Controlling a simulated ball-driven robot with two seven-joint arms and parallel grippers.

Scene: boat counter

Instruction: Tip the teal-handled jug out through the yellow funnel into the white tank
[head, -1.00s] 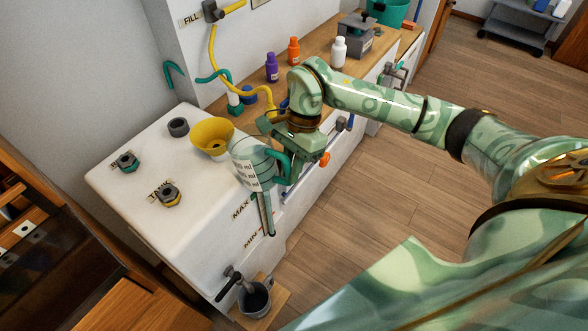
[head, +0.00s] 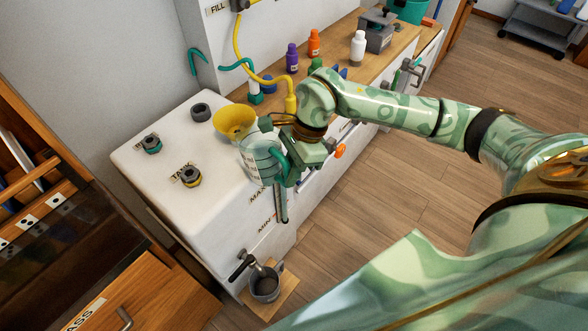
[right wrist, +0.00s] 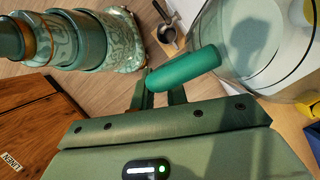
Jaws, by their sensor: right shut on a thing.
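My right gripper (head: 300,160) is shut on the teal handle of the clear jug (head: 258,160). In the right wrist view the fingers (right wrist: 158,95) close around the handle (right wrist: 188,69), and the clear jug body (right wrist: 250,45) is beside them. The jug appears tilted toward the yellow funnel (head: 234,120), close at its right; I cannot tell whether they touch or whether liquid is flowing. The funnel stands on top of the white tank (head: 160,115), its lower end hidden. It also shows in part in the right wrist view (right wrist: 308,103). My left gripper is not in view.
Two caps (head: 190,175) (head: 151,143) and a dark ring (head: 201,112) are on the tank top. A yellow hose (head: 243,60) and several bottles (head: 292,58) stand behind. A grey pitcher (head: 265,284) sits below the tank's tap. Floor to the right is open.

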